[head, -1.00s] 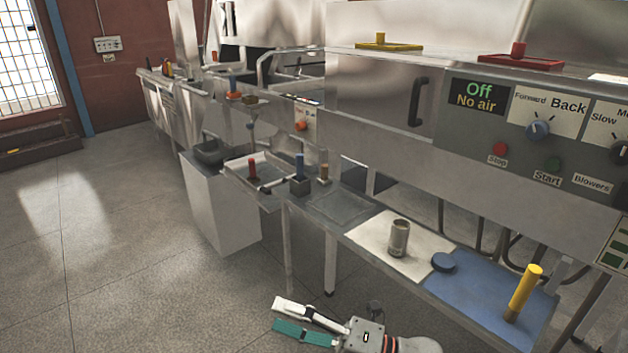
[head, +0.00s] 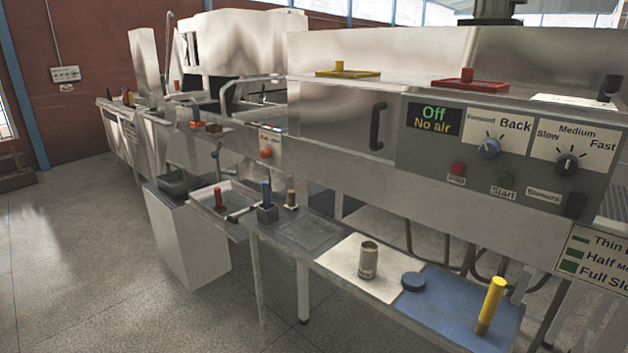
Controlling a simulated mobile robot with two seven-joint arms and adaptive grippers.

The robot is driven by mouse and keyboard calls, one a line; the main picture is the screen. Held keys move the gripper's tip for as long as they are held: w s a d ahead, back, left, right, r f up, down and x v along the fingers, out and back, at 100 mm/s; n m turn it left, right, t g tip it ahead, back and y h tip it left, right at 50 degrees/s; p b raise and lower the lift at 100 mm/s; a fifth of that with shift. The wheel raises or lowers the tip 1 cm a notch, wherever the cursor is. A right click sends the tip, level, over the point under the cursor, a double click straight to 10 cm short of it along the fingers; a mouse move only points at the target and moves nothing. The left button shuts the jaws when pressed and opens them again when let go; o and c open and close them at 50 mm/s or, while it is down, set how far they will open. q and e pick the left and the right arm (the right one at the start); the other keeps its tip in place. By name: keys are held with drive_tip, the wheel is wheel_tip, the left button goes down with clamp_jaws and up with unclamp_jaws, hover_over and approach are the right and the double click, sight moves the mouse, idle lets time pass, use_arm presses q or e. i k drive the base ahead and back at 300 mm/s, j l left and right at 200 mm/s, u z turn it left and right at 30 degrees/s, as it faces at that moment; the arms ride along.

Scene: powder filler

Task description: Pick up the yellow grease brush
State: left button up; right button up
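A yellow-handled brush (head: 492,304), which I take to be the grease brush, stands upright with a slight tilt on the blue mat (head: 450,318) at the lower right of the head view. Its lower end is brownish. Neither of my grippers shows in the head view now, and nothing is seen touching the brush.
A metal can (head: 368,261) stands on a white sheet (head: 340,268), with a dark blue round lid (head: 413,282) between it and the brush. The control panel (head: 500,150) overhangs behind. A tray (head: 205,206) lies further left. The floor in front is clear.

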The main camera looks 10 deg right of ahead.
sight(497, 288)
drive_tip(key=z, duration=1.35)
